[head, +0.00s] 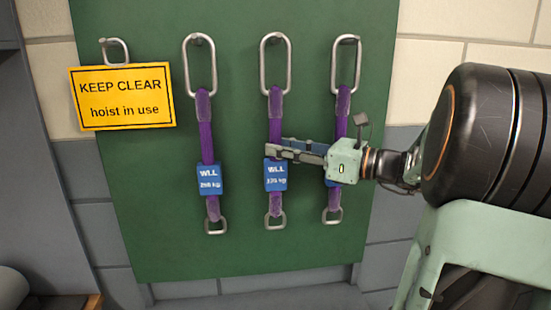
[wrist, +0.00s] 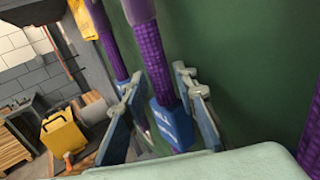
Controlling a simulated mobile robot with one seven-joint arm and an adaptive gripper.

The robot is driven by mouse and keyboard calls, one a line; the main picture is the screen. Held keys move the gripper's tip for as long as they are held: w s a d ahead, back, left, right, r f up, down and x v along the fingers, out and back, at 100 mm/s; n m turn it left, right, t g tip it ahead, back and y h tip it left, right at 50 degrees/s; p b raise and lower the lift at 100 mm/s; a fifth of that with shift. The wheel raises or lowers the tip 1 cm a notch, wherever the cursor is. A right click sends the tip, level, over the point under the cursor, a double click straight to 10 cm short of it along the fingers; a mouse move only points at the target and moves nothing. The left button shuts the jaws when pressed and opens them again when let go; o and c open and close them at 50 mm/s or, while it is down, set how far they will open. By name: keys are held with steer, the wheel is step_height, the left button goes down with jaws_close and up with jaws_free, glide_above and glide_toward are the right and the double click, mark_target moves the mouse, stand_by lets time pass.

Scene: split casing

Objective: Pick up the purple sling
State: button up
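Three purple slings hang from steel links on a green board: a left one (head: 206,135), a middle one (head: 276,125) and a right one (head: 341,120). Each has a blue WLL tag and a small ring at its lower end; the kg figures are too small to read surely, and the right tag is mostly hidden by my gripper. My gripper (head: 276,150) reaches in from the right at the middle sling, just above its tag. In the wrist view, the fingers (wrist: 157,80) stand apart on both sides of that sling (wrist: 152,55), with its tag (wrist: 172,127) between them.
A yellow KEEP CLEAR, hoist in use sign (head: 122,97) hangs from the leftmost link. The green board (head: 245,250) lies close behind the slings. The neighbouring slings hang close on both sides. In the wrist view, a yellow box (wrist: 63,137) stands low at left.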

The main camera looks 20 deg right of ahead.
jaws_close()
steer(key=shift+r+p, duration=0.2)
steer(key=shift+p, duration=0.1)
